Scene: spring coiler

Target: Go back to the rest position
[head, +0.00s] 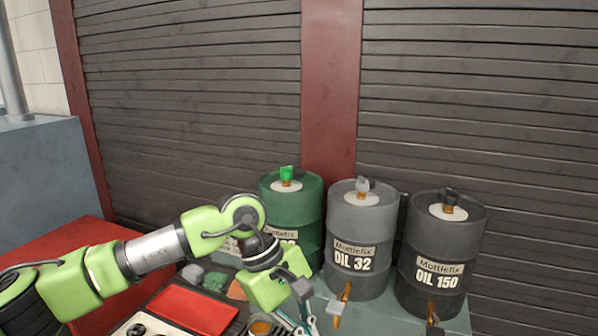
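My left arm comes in from the left and bends down in front of the green barrel (308,215). My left gripper (298,318) is at the lower middle, over the front of the bench and close to a small round amber container (260,327). Its fingertips are small and cut close by the picture's bottom edge, so I cannot tell whether they are open or shut. No held object can be made out. My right gripper is not in view.
A grey OIL 32 barrel (353,225) and a dark OIL 150 barrel (470,235) stand right of the green one, with brass taps (342,296) low in front. A red tray (193,310) and cloth-like lumps (214,281) lie under my arm. Dark shutters (190,100) close off the back.

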